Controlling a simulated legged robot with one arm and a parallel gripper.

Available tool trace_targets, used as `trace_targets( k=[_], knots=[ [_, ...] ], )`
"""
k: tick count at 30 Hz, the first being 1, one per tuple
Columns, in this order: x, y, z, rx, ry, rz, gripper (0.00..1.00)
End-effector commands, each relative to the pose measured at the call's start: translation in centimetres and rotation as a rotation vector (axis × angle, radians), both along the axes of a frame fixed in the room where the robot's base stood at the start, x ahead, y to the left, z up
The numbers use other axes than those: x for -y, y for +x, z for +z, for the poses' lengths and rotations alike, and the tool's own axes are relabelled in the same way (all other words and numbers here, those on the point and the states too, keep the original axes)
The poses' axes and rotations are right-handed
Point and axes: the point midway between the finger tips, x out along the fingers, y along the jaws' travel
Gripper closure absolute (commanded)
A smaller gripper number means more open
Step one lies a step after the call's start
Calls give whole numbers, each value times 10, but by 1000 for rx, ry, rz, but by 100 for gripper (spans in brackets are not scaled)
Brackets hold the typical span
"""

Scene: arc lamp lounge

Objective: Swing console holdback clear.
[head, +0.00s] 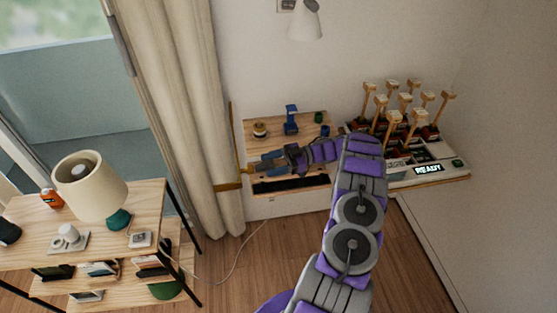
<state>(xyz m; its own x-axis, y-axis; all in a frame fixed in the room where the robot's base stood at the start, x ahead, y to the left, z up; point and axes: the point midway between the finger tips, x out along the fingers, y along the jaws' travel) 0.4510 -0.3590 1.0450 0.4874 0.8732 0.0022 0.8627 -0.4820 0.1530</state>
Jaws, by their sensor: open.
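The brass-coloured holdback (229,187) shows as a short bar across the lower part of the cream curtain (175,90), at the left edge of the wooden wall console (285,127). A thin upright rod of similar colour stands just above it. My gripper (257,163) is open and points left over the console's left part, with its fingertips close to the rod and holdback. Nothing shows between the fingers. I cannot tell whether they touch the holdback.
The console bears a blue stand (291,120), a round wooden-and-dark item (260,130) and small cups. At right, a panel (440,170) reading READY holds several wooden-handled levers. At left stand a shelf table (150,200) and a lamp (90,185). Floor (245,260) shows between.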

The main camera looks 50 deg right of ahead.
Motion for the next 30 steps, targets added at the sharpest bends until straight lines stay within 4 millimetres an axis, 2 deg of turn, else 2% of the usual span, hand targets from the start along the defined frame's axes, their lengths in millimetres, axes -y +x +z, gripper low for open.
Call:
trace_targets(
  k=[13, 28, 30],
  knots=[
    [19, -11, -2, -5, -2, -1, 41],
    [22, -12, 0, 0, 1, 1, 41],
    [22, -11, 0, 0, -1, -1, 48]
  ],
)
